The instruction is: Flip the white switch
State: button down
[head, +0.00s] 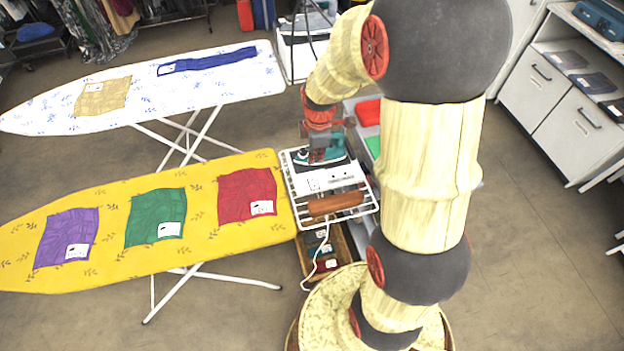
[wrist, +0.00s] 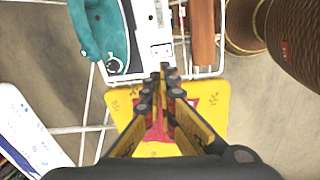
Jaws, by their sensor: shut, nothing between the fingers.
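A white power strip (head: 335,178) with dark sockets and small lettering lies on the white wire rack at the end of the yellow ironing board. It also shows at the top of the wrist view (wrist: 152,22). A pale part at its near end, close to my fingertips, may be the white switch; it is too small to tell its position. My gripper (wrist: 163,82) is shut and empty, its tips just at the near end of the strip; I cannot tell whether they touch. In the head view my gripper is over the rack, partly hidden behind my arm.
A teal iron (wrist: 100,30) stands left of the strip, and a brown wooden block (wrist: 203,30) lies right of it. The yellow board (head: 110,190) holds purple, green and red cloths. A white ironing board (head: 45,115) stands behind. A wooden bin (head: 345,245) sits below the rack.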

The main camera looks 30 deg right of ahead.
aim_at(313, 181)
jog(key=shift+n, duration=0.7)
jog(key=f+b, duration=0.1)
jog(key=f, duration=0.3)
jog(key=w+f+b, duration=0.1)
jog(key=f, duration=0.4)
jog(key=w+f+b, duration=0.1)
jog(key=f, duration=0.4)
jog(key=shift+w+d+b, duration=0.1)
jog(key=shift+d+b, duration=0.2)
jog(key=shift+b, duration=0.1)
jog(key=shift+p, duration=0.4)
jog(key=g+p, duration=0.2)
jog(key=shift+w+d+f+p, duration=0.1)
jog(key=shift+w+f+p, duration=0.1)
jog(key=shift+w+p, duration=0.15)
jog(key=shift+f+y, duration=0.25)
jog(key=shift+y, duration=0.05)
jog(key=shift+f, duration=0.15)
jog(key=shift+s, duration=0.2)
